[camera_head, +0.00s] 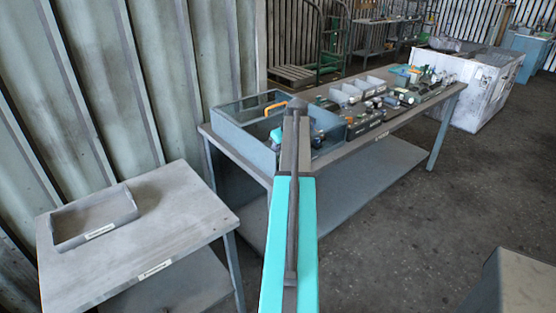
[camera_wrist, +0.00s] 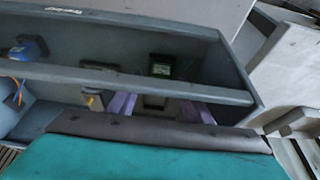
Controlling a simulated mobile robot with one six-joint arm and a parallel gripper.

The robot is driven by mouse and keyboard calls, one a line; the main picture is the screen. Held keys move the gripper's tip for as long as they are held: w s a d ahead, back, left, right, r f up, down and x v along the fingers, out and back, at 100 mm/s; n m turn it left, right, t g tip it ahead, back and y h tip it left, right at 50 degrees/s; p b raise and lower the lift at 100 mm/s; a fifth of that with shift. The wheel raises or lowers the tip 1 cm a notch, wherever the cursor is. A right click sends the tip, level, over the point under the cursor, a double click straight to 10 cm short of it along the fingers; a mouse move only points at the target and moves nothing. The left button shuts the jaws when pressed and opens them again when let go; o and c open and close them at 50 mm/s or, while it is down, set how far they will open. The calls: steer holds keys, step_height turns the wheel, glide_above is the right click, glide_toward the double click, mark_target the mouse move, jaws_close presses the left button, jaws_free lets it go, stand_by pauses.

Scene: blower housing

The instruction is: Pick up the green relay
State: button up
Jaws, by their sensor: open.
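The green relay (camera_wrist: 161,66) seems to be the small dark block with a green face inside the grey blower housing (camera_wrist: 225,62) in the wrist view. The housing is also the grey open box (camera_head: 238,140) on the long bench in the head view, where my arm hides much of its inside. My gripper (camera_wrist: 158,107) shows as two purple fingers, spread open inside the housing, below the relay in the picture. A dark block (camera_wrist: 155,102) shows between or behind the fingers; I cannot tell its depth. The fingers appear apart from the relay.
A bar of the housing (camera_wrist: 130,79) crosses above the fingers. A blue part (camera_wrist: 28,48) with orange wires and a yellow-marked part (camera_wrist: 93,99) lie left. The long bench (camera_head: 400,140) holds several bins and parts. A side table (camera_head: 175,215) bears an empty tray (camera_head: 95,235).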

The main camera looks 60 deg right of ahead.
stand_by(0.4)
steer(key=c, duration=0.9)
steer(key=shift+d+r, duration=0.1)
steer(key=shift+r+b, duration=1.2)
steer(key=shift+r, duration=3.75)
